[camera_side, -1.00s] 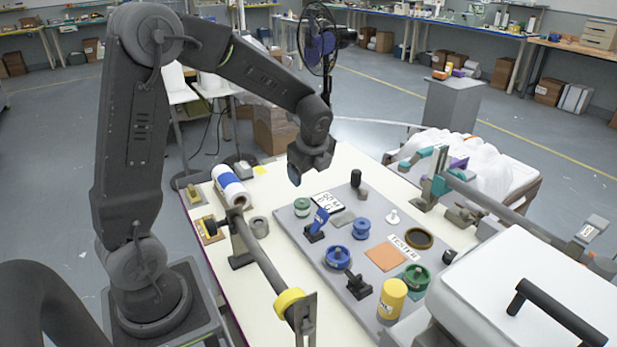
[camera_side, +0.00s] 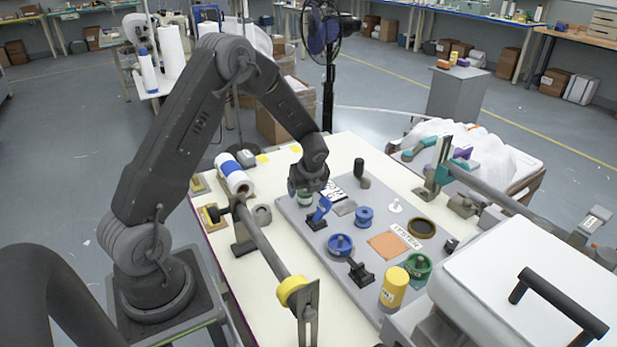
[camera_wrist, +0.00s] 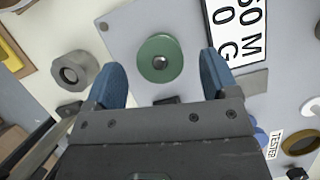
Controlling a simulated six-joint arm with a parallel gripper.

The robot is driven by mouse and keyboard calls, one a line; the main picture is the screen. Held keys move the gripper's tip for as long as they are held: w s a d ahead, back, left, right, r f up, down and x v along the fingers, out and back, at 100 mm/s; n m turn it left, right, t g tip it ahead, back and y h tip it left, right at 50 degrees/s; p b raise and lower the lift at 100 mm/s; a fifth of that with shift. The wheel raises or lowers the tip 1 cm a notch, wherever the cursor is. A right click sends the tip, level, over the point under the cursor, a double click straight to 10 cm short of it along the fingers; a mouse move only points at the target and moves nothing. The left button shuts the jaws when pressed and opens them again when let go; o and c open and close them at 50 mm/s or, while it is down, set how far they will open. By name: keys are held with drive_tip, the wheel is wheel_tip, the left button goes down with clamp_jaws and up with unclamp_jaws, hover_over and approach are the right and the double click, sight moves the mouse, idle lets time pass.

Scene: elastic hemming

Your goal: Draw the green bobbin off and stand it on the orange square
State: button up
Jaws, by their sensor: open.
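A small green bobbin (camera_side: 305,200) stands near the back-left edge of the grey board, mostly under my gripper (camera_side: 307,190). In the wrist view it shows from above as a green disc (camera_wrist: 160,59) with a dark centre. My open gripper (camera_wrist: 160,62) has its blue fingers on either side of it, with visible gaps. I cannot tell how far the fingertips are above the board. A second, larger green spool (camera_side: 418,266) stands at the right side of the board. The orange square (camera_side: 382,247) lies flat and bare right of the middle of the board.
Blue spools (camera_side: 364,216), a yellow cylinder (camera_side: 395,288) and a dark ring (camera_side: 422,228) stand around the orange square. A long bar (camera_side: 262,245) runs along the board's left.

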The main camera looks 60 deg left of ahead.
sight(305, 190)
drive_tip(key=shift+x, duration=1.6)
drive_tip(key=shift+c, duration=0.5)
drive_tip(key=shift+r, duration=0.1)
drive_tip(key=c, duration=1)
